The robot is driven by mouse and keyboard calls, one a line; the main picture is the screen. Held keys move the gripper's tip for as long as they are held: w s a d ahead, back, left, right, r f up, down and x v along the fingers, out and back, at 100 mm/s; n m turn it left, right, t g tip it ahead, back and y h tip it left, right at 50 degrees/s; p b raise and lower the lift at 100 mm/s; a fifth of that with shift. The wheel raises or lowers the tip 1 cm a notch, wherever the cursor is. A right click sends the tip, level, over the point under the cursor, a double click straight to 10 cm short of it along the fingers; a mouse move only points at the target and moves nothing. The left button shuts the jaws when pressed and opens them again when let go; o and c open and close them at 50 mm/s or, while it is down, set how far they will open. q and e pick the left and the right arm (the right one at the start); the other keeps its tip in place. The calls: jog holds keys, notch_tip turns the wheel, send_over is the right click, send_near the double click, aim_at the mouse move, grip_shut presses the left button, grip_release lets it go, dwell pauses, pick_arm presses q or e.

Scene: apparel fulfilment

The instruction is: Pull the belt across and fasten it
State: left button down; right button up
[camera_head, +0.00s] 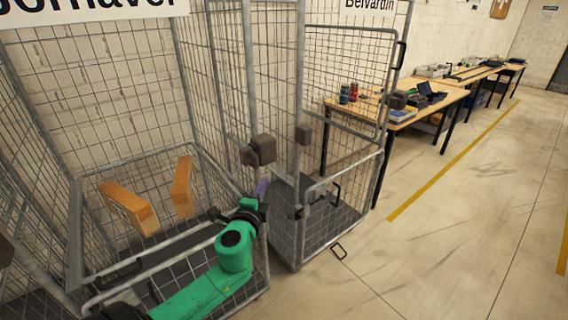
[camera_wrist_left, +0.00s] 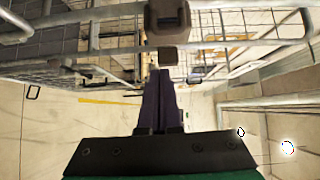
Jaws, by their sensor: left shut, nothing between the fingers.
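My left gripper (camera_head: 261,187) has purple fingers, shut together and empty, at the front right corner post of the left cage trolley (camera_head: 248,80). A dark brown block (camera_head: 262,150), perhaps the belt's housing or buckle, sits on that post just above the fingertips. In the left wrist view the shut fingers (camera_wrist_left: 160,88) point at a small dark block (camera_wrist_left: 167,56), with a larger dark block (camera_wrist_left: 168,18) on a rail beyond; I see no clear contact. No loose strap can be made out. My right gripper is not in view.
Two orange boxes (camera_head: 130,207) stand tilted inside the left cage. A second cage trolley (camera_head: 345,140), with a sign above, stands close on the right with smaller dark blocks (camera_head: 303,134) on its frame. Work tables (camera_head: 372,103) line the wall. The floor at right is clear.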

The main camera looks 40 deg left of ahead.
aim_at(261, 166)
pick_arm(q)
jog(key=w+a+p, duration=0.1)
jog(key=w+a, duration=0.1)
jog(key=w, duration=0.1)
jog(key=w+a+r+p, duration=0.1)
jog(key=w+a+p, duration=0.1)
jog(key=a, duration=0.1)
jog(key=shift+w+a+r, duration=0.2)
jog(key=shift+w, duration=0.2)
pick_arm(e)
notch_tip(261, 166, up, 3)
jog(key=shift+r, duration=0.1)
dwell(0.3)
